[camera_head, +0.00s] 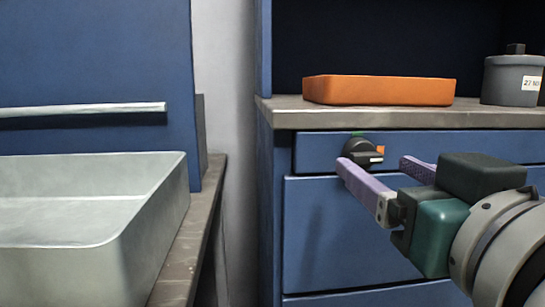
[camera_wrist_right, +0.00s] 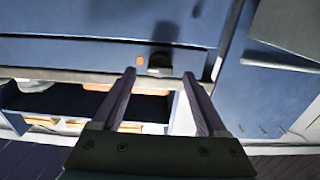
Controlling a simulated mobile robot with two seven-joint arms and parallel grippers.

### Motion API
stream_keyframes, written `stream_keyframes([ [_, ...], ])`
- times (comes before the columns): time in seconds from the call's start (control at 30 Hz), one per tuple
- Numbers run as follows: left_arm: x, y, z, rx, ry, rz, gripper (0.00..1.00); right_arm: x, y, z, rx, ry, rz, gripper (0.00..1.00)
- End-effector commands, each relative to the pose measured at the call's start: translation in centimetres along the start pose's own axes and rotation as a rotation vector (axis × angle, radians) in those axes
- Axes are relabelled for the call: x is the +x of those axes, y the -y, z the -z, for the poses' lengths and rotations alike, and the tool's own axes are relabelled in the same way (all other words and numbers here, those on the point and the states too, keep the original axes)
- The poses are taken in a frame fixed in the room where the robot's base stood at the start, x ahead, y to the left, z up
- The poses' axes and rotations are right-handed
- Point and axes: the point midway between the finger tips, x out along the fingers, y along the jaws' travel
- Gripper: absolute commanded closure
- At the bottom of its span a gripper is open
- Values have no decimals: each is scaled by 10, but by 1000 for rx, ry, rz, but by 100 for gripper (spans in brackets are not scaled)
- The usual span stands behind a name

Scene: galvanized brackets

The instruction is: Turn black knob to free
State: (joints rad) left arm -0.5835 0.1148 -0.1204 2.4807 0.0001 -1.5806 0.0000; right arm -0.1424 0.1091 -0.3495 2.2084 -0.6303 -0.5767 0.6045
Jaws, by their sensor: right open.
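The black knob (camera_head: 362,153) sits on the narrow blue panel (camera_head: 318,151) under the counter. A green mark (camera_head: 357,134) is above it and an orange mark (camera_head: 380,150) is at its right. A light line on the knob shows at its right side, near the orange mark. My right gripper (camera_head: 376,164) is open and empty, its purple fingers reaching toward the knob. In the right wrist view the knob (camera_wrist_right: 159,66) lies just beyond the gap between the open fingertips (camera_wrist_right: 159,74). Contact is not visible. My left gripper is out of view.
An orange tray (camera_head: 378,91) and a grey lidded pot (camera_head: 513,80) stand on the counter (camera_head: 420,117) above the knob. Blue drawer fronts (camera_head: 340,235) lie below. A pale basin (camera_head: 100,240) is on a bench at left. A gap separates bench and cabinet.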

Motion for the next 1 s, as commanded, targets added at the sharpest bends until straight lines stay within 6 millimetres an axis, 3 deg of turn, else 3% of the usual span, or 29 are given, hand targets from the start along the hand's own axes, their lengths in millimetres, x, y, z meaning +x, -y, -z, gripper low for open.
stream_keyframes([
  [0.23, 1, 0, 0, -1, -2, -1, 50, 28, 0, 0, -1, 0, 0, 25],
  [0.6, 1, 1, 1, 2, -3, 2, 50, 32, 0, 0, 0, 1, 0, 26],
  [1.0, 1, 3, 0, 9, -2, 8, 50, 32, 0, 0, 0, 1, 0, 71],
])
